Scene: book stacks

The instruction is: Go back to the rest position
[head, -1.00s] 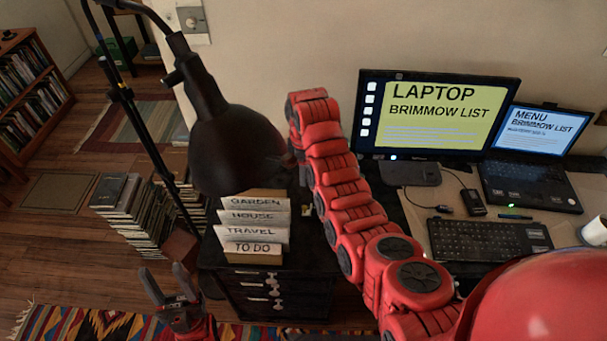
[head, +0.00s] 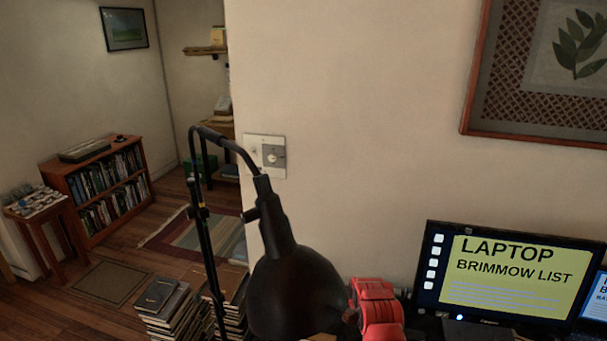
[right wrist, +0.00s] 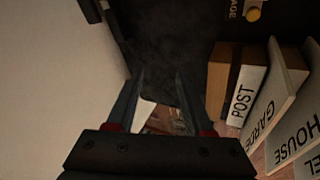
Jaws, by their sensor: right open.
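In the right wrist view my right gripper (right wrist: 160,85) is open, its two dark fingers apart with nothing between them. A file holder stands to its right with upright cards, among them the POST card (right wrist: 243,95), the GARDEN card (right wrist: 275,100) and the HOUSE card (right wrist: 300,130). The fingers are apart from these cards. In the head view only a red piece of my right arm shows at the bottom, just right of the lamp; the right gripper does not show there. My left gripper is in neither current view.
A black desk lamp (head: 295,295) stands close in front, near my right arm. A monitor (head: 505,280) is at the lower right, with a framed picture (head: 505,95) above. Book stacks (head: 165,305) and a bookcase (head: 100,185) are at the left. Bare wall fills the middle.

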